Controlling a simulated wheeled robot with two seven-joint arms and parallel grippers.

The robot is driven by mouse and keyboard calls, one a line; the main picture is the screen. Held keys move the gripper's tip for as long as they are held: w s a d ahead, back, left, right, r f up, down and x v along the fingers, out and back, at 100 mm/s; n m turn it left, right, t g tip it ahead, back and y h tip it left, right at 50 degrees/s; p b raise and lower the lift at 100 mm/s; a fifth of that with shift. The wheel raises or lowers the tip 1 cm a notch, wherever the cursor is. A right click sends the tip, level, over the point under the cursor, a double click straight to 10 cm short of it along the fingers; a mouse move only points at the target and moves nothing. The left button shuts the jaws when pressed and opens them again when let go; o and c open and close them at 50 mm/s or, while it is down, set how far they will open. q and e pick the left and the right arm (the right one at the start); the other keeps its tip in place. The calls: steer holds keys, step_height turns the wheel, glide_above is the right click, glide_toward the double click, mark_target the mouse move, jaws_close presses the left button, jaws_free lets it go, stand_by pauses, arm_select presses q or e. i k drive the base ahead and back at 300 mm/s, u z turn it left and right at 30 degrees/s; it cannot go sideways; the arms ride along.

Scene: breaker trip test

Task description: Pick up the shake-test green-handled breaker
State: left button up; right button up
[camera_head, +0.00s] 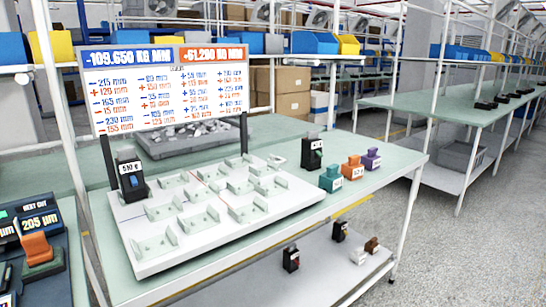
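A black breaker (312,153) with what looks like a small green handle stands upright at the back right of the table, behind the white fixture board. Another black breaker (131,182) with a blue handle and a white label stands at the board's left end. A teal-green block (331,179) stands on the table to the right of the board. Neither of my grippers shows in this view.
The white fixture board (160,262) has several empty slots. Orange (352,168) and purple (371,160) blocks stand beside the teal one. A display panel (165,87) rises behind the board. Several small parts, including a dark one (291,258), lie on the lower shelf.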

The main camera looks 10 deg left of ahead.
mark_target(312, 151)
steer(key=z, duration=1.5)
steer(key=i, duration=1.75)
steer(key=u, duration=3.05)
